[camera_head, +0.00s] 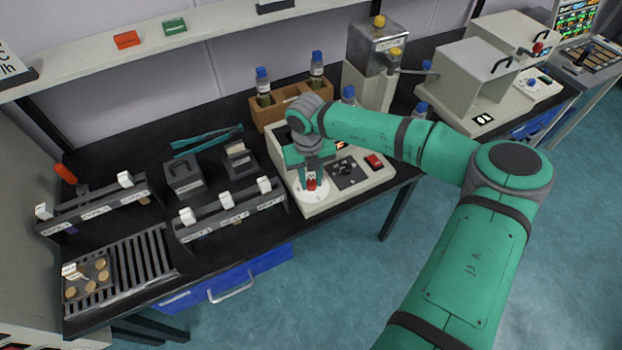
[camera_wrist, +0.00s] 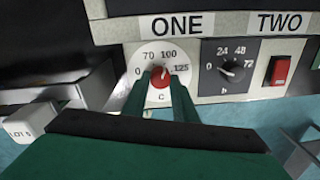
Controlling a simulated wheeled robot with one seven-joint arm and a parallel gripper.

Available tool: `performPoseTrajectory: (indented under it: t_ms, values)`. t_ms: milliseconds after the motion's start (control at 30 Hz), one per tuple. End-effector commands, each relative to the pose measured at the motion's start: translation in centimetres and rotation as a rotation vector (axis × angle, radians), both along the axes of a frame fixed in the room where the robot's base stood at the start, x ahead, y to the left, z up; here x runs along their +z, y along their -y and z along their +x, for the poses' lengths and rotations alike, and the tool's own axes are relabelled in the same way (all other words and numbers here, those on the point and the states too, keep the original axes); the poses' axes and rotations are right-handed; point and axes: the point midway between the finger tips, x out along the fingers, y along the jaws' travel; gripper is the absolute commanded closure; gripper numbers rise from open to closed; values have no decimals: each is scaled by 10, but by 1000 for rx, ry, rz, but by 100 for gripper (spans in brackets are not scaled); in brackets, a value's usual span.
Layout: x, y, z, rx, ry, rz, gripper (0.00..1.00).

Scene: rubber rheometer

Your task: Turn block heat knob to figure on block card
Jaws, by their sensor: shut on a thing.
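The red block heat knob (camera_wrist: 160,76) sits at the centre of a round white dial (camera_wrist: 141,54) marked 0, 70, 100, 125 and C. The dial is under the label ONE. My gripper (camera_wrist: 161,84) is shut on the knob, one green finger on each side. A pale mark on the knob points up, roughly towards 100; its exact setting is hard to read. In the head view, my gripper (camera_head: 312,180) reaches down onto the dial (camera_head: 300,196) at the front of the cream block unit (camera_head: 330,203). I cannot make out the block card's figure.
Right of the dial are a black knob (camera_wrist: 232,70) marked 0, 24, 48, 72 and a red switch (camera_wrist: 281,70) under TWO. A slotted rack (camera_head: 240,222) stands close left of the unit. A wooden bottle holder (camera_head: 265,113) stands behind.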

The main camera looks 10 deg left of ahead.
Motion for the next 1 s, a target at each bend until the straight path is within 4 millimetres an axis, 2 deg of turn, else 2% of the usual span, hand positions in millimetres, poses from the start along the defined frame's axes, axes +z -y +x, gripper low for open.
performPoseTrajectory:
  t_ms: [300, 333, 400, 767, 867, 1000]
  values:
    - [1, 1, 0, -1, 1, -2, 97]
    - [1, 1, 0, -1, 1, -2, 67]
    - [1, 1, 0, -1, 0, -1, 56]
    - [5, 0, 1, -1, 1, 0, 56]
    - [16, 0, 1, -1, 3, 0, 56]
    - [40, -1, 0, 0, 3, -2, 56]
